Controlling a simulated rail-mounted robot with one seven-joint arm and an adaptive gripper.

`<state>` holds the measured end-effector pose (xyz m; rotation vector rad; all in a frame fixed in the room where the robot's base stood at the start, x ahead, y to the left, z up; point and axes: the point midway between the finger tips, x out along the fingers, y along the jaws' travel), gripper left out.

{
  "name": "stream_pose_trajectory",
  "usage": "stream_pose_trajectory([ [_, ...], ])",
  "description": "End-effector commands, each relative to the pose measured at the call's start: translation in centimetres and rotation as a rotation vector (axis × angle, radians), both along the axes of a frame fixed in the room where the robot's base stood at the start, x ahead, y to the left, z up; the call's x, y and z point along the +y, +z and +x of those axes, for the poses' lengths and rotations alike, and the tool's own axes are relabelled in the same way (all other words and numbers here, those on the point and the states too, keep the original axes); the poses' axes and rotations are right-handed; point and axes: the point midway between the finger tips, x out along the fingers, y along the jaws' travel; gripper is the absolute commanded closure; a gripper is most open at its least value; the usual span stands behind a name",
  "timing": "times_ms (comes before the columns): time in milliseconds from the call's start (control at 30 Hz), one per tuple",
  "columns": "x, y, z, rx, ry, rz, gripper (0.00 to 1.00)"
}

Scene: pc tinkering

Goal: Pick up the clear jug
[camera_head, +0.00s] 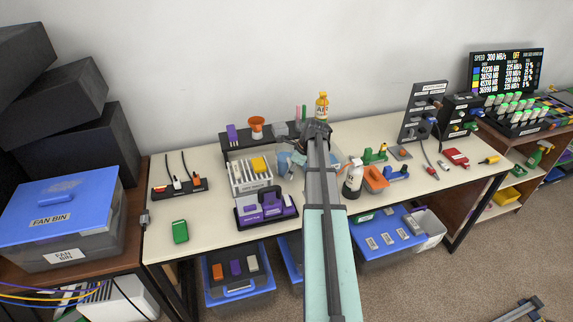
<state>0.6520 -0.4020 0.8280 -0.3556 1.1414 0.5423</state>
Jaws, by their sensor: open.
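My arm reaches across the middle of the workbench (212,240). My gripper (317,131) is at its far end near the back of the bench; it is small and dark here, and its fingers are hard to make out. It is open. A pale see-through shape (337,158) shows just right of my arm and may be the clear jug, but my arm hides much of it. Light blue, partly translucent pieces (284,161) stand just left of the arm. I cannot tell whether they belong to the jug.
A yellow bottle (322,106) stands behind my gripper. Racks with purple parts (266,207) stand left. The bench's front left is mostly clear around a green block (180,232).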

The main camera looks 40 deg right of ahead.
Motion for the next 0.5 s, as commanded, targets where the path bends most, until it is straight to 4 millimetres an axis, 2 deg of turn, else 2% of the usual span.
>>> stream_pose_trajectory([
  [267,0.12,-0.51,0.17,-0.001,0.000,-0.001,0.55],
  [300,0.13,-0.51,0.16,-0.001,0.000,-0.001,0.62],
  [367,0.13,-0.50,0.16,-0.001,0.000,-0.001,0.83],
  [400,0.13,-0.50,0.16,-0.001,0.000,-0.001,0.97],
  [500,0.13,-0.50,0.16,-0.001,0.000,-0.001,1.00],
])
